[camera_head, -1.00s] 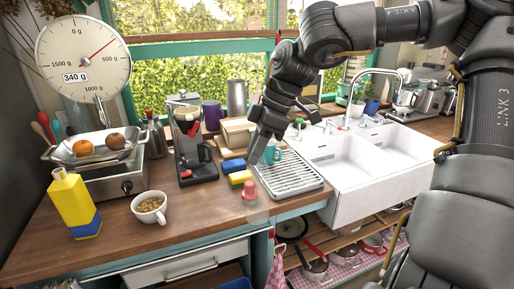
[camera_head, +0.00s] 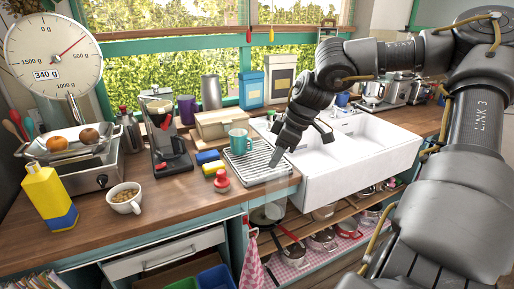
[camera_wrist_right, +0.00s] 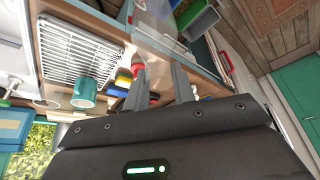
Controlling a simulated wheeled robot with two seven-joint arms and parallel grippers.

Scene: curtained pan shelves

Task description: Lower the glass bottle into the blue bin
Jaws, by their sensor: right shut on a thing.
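My right gripper (camera_head: 279,158) points down near the front right corner of the drying rack in the head view. It is shut on a clear glass bottle (camera_head: 270,186), which shows faintly below the fingers, by the counter's front edge. The bottle also shows as a pale, see-through shape (camera_wrist_right: 155,38) beyond my right fingers in the right wrist view. The blue bin (camera_head: 216,279) is low at the bottom edge of the head view, left of and below the bottle; the frame cuts it off. My left gripper is not in view.
A green bin (camera_head: 183,284) sits left of the blue one, under a white drawer (camera_head: 165,254). The drying rack (camera_head: 262,162), teal mug (camera_head: 239,141), sponges and red object (camera_head: 221,180) stand near the bottle. Pans (camera_head: 268,214) hang or sit below the counter.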

